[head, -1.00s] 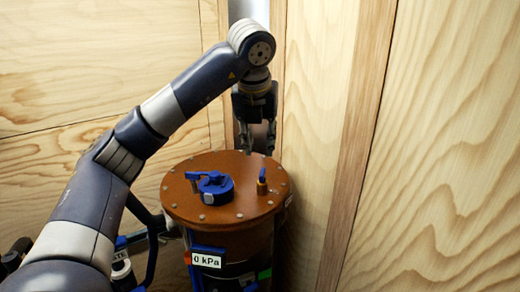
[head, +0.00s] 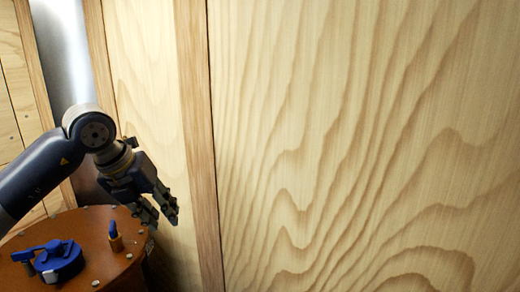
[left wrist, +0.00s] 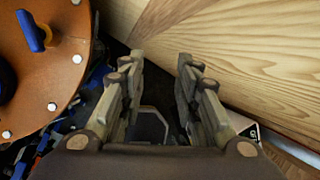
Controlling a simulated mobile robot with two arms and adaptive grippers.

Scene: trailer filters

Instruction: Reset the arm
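My left arm comes in from the left in the head view. Its gripper (head: 161,211) hangs to the right of the filter's round lid, close to the wooden wall. In the left wrist view the two fingers of the left gripper (left wrist: 158,90) stand apart with nothing between them. The filter (head: 90,240) has an orange-brown bolted lid, with a blue cap (head: 60,262) and a small brass valve with a blue handle (head: 114,236) on top. The lid also shows at the upper left of the left wrist view (left wrist: 70,60). My right gripper is out of view.
A wooden panel wall (head: 360,150) fills the right of the head view, with a darker vertical strip (head: 198,130). In the left wrist view the wall (left wrist: 240,50) lies close to the right finger. Dark clutter lies below the lid.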

